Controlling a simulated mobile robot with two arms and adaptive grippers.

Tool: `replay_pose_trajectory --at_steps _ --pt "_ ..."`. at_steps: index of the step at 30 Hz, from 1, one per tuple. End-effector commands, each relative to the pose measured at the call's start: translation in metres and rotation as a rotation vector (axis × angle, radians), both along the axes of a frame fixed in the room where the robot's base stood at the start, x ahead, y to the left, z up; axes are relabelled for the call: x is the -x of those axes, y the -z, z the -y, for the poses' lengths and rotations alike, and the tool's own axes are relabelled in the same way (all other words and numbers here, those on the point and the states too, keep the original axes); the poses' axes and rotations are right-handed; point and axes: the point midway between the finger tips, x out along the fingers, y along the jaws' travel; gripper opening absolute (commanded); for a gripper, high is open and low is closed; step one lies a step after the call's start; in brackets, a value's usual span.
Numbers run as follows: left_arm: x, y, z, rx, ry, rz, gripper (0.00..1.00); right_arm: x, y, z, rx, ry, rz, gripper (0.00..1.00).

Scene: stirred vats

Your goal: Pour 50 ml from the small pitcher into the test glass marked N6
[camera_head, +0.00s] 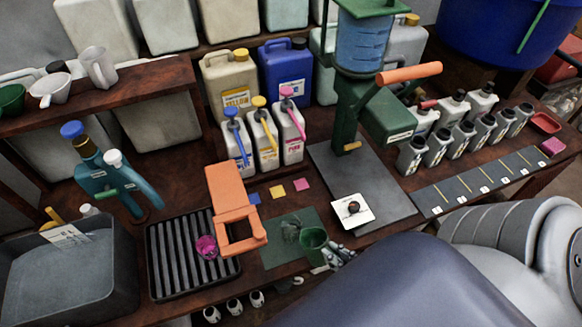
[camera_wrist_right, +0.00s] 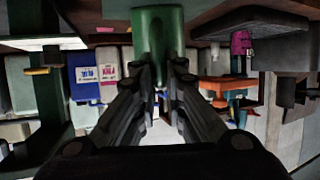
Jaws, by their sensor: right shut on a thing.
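My right gripper (camera_head: 332,255) is shut on a small green pitcher (camera_head: 313,237), holding it at the front edge of the green mat (camera_head: 272,256). The pitcher's open mouth faces up toward the head camera. In the right wrist view the pitcher (camera_wrist_right: 157,35) is between the fingertips of my right gripper (camera_wrist_right: 165,75). My left gripper is not in view.
An orange frame (camera_head: 237,207) stands by a black drain rack (camera_head: 165,262) bearing a pink item (camera_head: 206,247). A grey bin (camera_head: 95,270) is at left. Blue, yellow and pink jugs (camera_head: 291,140) stand behind the mat. A green dispenser (camera_head: 375,118) stands right of it.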

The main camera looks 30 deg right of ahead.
Motion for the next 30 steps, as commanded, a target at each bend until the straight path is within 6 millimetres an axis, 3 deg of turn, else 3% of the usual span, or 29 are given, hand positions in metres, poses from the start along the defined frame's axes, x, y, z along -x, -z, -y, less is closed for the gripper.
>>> replay_pose_trajectory --at_steps 30 --pt "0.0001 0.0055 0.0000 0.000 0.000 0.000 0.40 0.0020 0.0032 0.0003 -0.002 0.000 0.016 0.00"
